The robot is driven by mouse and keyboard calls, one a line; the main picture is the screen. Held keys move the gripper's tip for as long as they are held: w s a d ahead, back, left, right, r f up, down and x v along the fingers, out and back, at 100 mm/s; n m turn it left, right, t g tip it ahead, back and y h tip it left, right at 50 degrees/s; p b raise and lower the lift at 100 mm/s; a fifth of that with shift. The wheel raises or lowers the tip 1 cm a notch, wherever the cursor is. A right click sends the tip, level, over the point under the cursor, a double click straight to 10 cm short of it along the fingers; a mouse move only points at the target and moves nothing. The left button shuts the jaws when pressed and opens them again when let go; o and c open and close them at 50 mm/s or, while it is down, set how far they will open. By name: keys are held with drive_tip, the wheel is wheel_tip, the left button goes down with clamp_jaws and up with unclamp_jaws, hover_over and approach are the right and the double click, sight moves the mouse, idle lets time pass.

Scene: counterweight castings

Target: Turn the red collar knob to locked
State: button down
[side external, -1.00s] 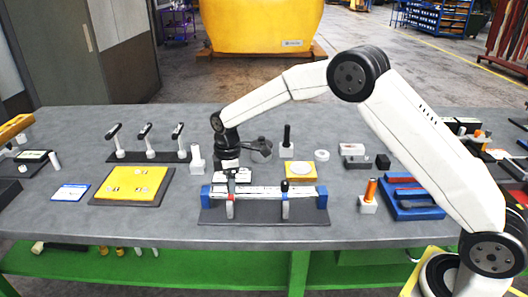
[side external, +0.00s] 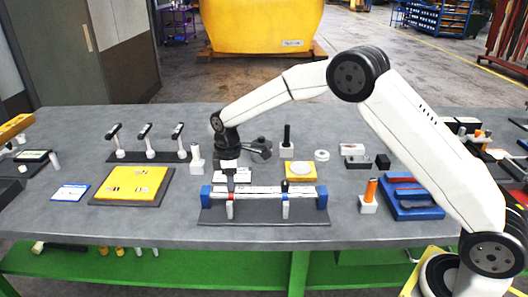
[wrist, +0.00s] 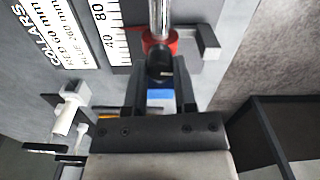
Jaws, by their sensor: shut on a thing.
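The red collar (side external: 230,208) sits on the left part of a metal rod (side external: 258,192) held between blue end blocks (side external: 322,197). In the wrist view the red collar (wrist: 160,43) is around the rod, and its black knob (wrist: 160,68) stands between my fingers. My gripper (side external: 230,188) points down at the collar and is shut on that knob; it also shows in the wrist view (wrist: 160,88). The fingers hide most of the knob in the side view, and I cannot read its locked mark.
A second collar with a dark knob (side external: 285,187) is on the same rod to the right. A printed card (wrist: 85,30) lies behind the rod. A yellow plate (side external: 131,183), an orange-topped post (side external: 370,192) and a blue tray (side external: 412,205) stand around it.

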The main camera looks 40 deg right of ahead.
drive_tip(key=m, duration=0.8)
drive_tip(key=shift+r+m, duration=0.1)
drive_tip(key=shift+m, duration=0.2)
drive_tip(key=m, duration=0.3)
drive_tip(key=shift+m, duration=0.3)
drive_tip(key=m, duration=0.4)
drive_tip(key=shift+c, duration=2.1)
unclamp_jaws()
